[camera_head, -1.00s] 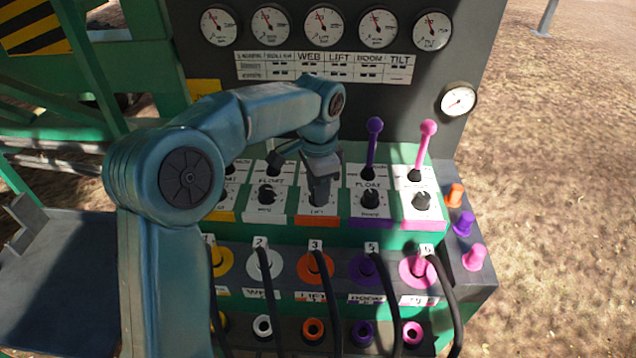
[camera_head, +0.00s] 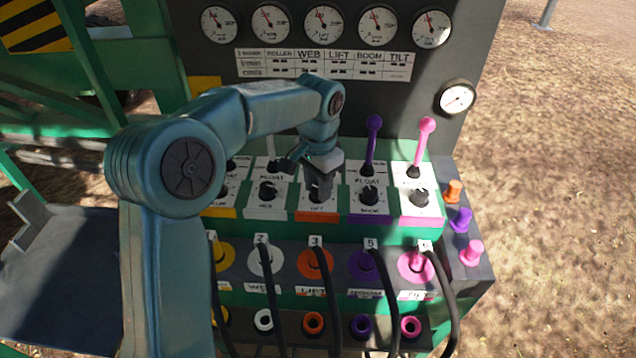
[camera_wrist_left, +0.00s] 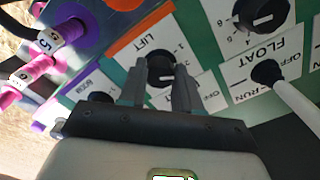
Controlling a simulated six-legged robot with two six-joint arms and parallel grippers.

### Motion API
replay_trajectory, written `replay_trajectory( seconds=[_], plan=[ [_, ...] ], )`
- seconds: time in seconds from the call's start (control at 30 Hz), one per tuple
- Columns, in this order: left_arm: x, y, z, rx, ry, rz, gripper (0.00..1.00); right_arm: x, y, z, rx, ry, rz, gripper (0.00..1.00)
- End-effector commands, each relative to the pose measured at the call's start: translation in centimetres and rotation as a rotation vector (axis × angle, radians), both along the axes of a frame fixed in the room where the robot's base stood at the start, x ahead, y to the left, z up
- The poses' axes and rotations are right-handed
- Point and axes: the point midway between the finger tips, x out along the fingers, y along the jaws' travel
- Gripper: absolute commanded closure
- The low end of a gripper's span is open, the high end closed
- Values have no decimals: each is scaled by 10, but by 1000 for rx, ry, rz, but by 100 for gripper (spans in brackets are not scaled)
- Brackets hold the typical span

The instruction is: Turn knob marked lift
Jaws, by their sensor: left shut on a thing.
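The lift knob (camera_wrist_left: 160,68) is a black knob on a white plate marked LIFT with an orange edge, in the middle of the control row. In the head view its plate (camera_head: 318,217) shows, and my gripper covers most of the knob. My left gripper (camera_head: 320,190) reaches down onto it from above. In the left wrist view the two grey fingers of the left gripper (camera_wrist_left: 160,85) stand on either side of the knob, shut on it. My right gripper is in neither view.
Other black knobs flank it, one on the left (camera_head: 267,192) and one on the right (camera_head: 368,195). A purple lever (camera_head: 373,140) and a pink lever (camera_head: 425,140) stand close behind to the right. Hoses and coloured couplings (camera_head: 315,264) lie below. Gauges (camera_head: 324,24) line the panel above.

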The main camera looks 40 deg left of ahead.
Motion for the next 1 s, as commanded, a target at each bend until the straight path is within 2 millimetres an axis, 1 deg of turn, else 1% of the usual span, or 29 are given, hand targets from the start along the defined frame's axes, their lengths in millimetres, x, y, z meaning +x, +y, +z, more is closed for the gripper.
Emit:
replay_trajectory(
  seconds=[0.13,0.17,0.2,0.23,0.5,0.57,0.63,0.77,1.0],
  plan=[
    [1,0,0,-1,-3,-1,98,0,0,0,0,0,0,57],
    [1,0,0,-1,-3,-1,61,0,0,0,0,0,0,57],
    [1,0,0,-1,-3,-1,48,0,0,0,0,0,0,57],
    [1,0,0,-1,-3,-1,42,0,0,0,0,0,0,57],
    [0,0,1,0,-2,-2,42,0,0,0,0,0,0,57],
    [1,0,3,-1,-3,-1,42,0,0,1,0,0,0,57],
    [1,0,11,0,-4,-1,42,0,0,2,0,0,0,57],
    [1,0,37,0,-6,-1,42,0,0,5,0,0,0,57],
    [2,-1,103,-1,-7,-1,42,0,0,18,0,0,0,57]
  ],
)
